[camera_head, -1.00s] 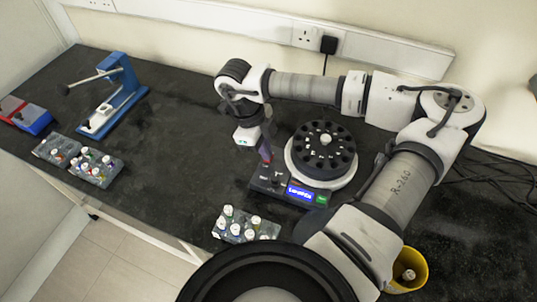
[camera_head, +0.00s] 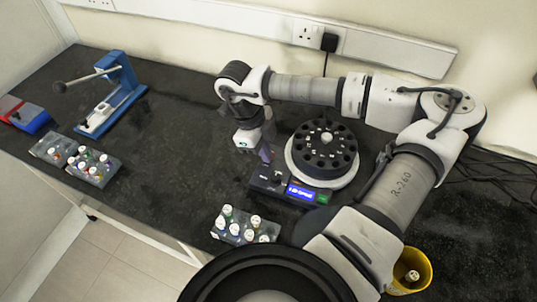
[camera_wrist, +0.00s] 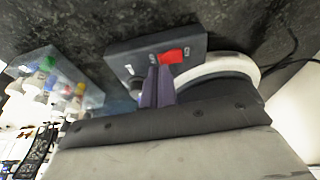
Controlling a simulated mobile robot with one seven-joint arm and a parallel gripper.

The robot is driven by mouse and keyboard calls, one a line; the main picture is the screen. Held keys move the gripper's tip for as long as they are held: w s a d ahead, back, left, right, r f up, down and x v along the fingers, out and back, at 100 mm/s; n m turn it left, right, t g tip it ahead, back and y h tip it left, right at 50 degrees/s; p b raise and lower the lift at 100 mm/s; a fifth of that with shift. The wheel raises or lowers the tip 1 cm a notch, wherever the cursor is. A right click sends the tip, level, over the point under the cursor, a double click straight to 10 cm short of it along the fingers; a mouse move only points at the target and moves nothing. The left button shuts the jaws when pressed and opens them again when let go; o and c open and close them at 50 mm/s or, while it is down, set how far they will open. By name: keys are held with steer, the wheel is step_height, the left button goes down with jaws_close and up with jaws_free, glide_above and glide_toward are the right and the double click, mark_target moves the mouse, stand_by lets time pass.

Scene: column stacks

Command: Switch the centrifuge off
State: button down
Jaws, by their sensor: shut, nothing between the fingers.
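The centrifuge (camera_head: 346,178) stands on the dark bench, its round black rotor with several holes uncovered on top. Its front control box (camera_head: 263,186) has a lit blue display (camera_head: 300,193) with text too small to read. My gripper (camera_head: 266,154) points down at the left rear of this box, its purple fingers shut and empty. In the wrist view, the fingertips (camera_wrist: 158,78) lie over the control box (camera_wrist: 125,52), close to a red switch (camera_wrist: 173,57). I cannot tell whether they touch it.
A tube rack (camera_head: 232,236) stands in front of the centrifuge. Two more racks (camera_head: 62,152), a blue lever press (camera_head: 118,98) and a red-blue device (camera_head: 30,117) are at left. A yellow bin (camera_head: 424,268) is at lower right. The bench between is clear.

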steer(key=shift+f, duration=0.25)
steer(key=shift+r, duration=0.1)
steer(key=shift+r+p, duration=0.85)
steer(key=shift+r, duration=1.6)
steer(key=shift+f, duration=0.1)
